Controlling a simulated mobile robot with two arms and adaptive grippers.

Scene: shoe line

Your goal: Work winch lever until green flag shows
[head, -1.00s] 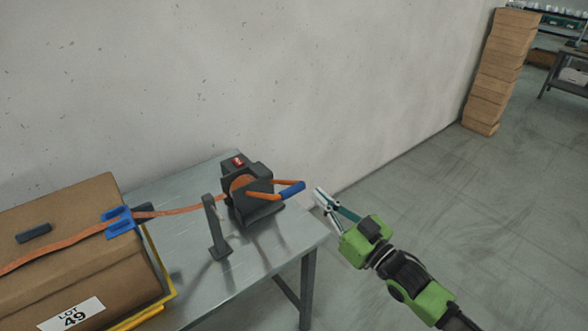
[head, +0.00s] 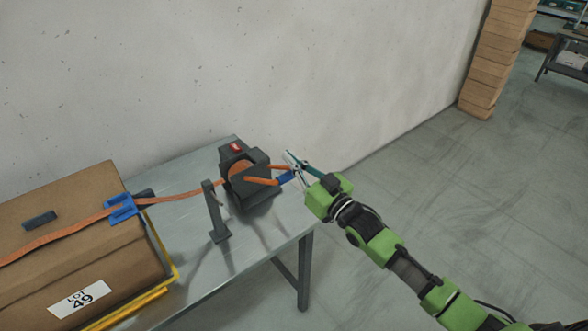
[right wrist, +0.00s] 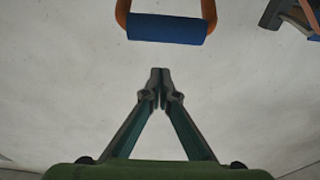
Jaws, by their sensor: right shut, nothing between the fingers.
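The winch (head: 243,178) is a dark grey block with an orange strap spool, standing on the metal table. Its lever (head: 262,181) is an orange fork with a blue grip (head: 287,177), pointing right. The flag (head: 236,147) on top of the winch shows red. My right gripper (head: 293,163) is shut and empty, close to the blue grip in the head view. In the right wrist view the closed fingertips (right wrist: 161,75) point at the blue grip (right wrist: 166,28) with a gap between them. My left gripper is not in view.
An orange strap (head: 178,197) runs left from the winch past a dark post (head: 214,212) and through a blue corner guard (head: 122,208) over a brown LOT 49 box (head: 75,235). The wall (head: 270,70) stands close behind. Right of the table (head: 270,238) is open floor.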

